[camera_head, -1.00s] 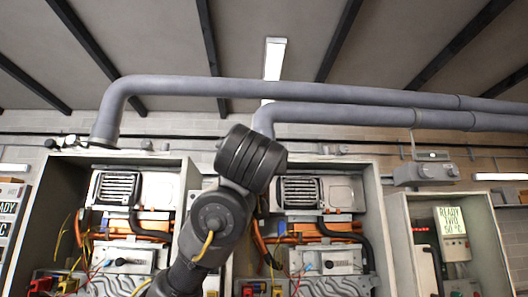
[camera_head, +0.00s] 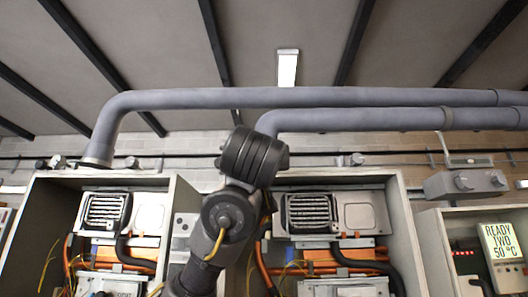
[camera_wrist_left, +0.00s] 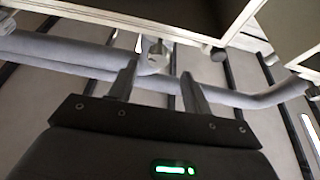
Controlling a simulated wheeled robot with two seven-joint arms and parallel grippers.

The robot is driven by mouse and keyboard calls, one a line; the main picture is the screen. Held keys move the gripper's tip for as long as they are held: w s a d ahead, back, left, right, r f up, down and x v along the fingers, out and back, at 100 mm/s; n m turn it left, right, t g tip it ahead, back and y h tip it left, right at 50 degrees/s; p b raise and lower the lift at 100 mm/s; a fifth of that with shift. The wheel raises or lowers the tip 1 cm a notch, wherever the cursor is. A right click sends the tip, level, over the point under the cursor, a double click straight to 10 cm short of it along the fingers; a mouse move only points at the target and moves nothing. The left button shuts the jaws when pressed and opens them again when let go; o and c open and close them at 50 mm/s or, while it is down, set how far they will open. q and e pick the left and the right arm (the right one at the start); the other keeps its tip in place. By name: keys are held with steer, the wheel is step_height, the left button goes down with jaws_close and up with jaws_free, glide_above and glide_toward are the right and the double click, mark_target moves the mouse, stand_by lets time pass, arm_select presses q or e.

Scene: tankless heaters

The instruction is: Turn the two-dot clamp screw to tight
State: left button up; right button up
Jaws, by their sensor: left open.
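In the left wrist view, my left gripper (camera_wrist_left: 160,70) is open, its two dark fingers apart with nothing gripped. A pale knob-like fitting (camera_wrist_left: 155,57) shows between and beyond the fingertips, near a cabinet edge; whether they touch cannot be told. I can make out no dots, so I cannot tell whether it is the two-dot clamp screw. In the head view, my arm rises in front of the gap between two heater cabinets, and its fingers are hidden. Small fittings stand above the left cabinet (camera_head: 132,162) and the right cabinet (camera_head: 356,159). My right gripper is not in view.
Thick grey pipes (camera_head: 300,97) run above the open left heater cabinet (camera_head: 185,205) and right heater cabinet (camera_head: 405,225). A grey box with knobs (camera_head: 466,184) is at the right, above a lit display reading READY TWO 50 °C (camera_head: 502,242).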

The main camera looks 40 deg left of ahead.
arm_select(q)
steer(key=p+x, duration=0.3)
steer(key=x, duration=0.3)
steer(key=shift+w, duration=0.2)
steer(key=shift+w+a+r+p, duration=0.1)
steer(key=shift+w+a+p, duration=0.1)
steer(key=shift+w+p, duration=0.1)
steer(key=c, duration=1)
steer(key=shift+f+m+h+b, duration=0.3)
steer(key=shift+m+h+b, duration=0.1)
steer(key=shift+m+b, duration=0.35)
steer(key=shift+r+m+t+h+b, duration=0.3)
steer(key=shift+m+t+b, duration=0.15)
steer(key=shift+m, duration=0.6)
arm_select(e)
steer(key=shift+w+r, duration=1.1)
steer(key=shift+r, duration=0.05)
arm_select(q)
steer(key=o, duration=1)
